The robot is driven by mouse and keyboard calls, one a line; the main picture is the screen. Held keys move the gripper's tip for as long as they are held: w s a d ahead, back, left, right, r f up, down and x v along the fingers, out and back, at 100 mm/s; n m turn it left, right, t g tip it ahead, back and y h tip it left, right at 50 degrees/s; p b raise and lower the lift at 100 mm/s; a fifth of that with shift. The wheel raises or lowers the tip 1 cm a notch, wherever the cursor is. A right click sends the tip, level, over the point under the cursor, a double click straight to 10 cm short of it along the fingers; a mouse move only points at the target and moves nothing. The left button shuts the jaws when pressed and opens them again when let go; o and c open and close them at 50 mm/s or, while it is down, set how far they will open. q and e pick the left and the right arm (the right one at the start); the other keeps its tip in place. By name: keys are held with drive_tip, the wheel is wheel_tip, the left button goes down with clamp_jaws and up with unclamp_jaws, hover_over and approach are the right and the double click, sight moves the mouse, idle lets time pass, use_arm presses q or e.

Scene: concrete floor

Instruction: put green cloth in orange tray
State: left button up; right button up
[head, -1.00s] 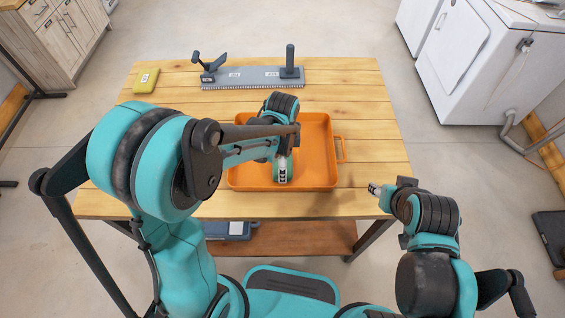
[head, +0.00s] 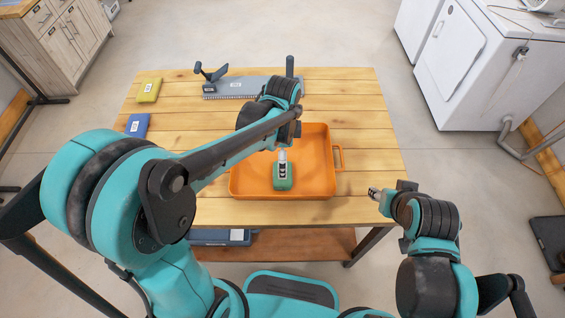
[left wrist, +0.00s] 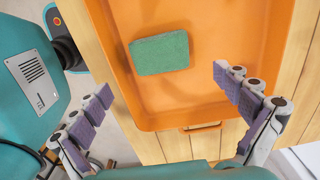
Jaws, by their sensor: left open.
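The green cloth (left wrist: 160,53) is a small folded block lying flat on the floor of the orange tray (left wrist: 262,30). In the head view the cloth (head: 284,184) is near the tray's front side, partly covered by my gripper. The orange tray (head: 318,150) stands on the wooden table. My left gripper (head: 283,158) hangs over the tray. In the left wrist view its fingers (left wrist: 160,112) are spread wide, with nothing between them, and the cloth lies apart from them.
On the wooden table (head: 360,110), a yellow cloth (head: 149,90) and a blue cloth (head: 137,125) lie at the left. A grey toothed rack (head: 238,87) with upright posts stands at the back. The table's right side is clear.

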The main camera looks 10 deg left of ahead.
use_arm(q)
drive_tip(key=s+a+r+n+t, duration=0.7)
drive_tip(key=s+n, duration=0.3)
drive_tip(key=n, duration=0.5)
drive_tip(key=shift+s+a+r+n+p, duration=0.3)
drive_tip(key=shift+s+a+r+n, duration=0.1)
drive_tip(key=shift+a+r, duration=0.3)
drive_tip(key=shift+w, duration=0.1)
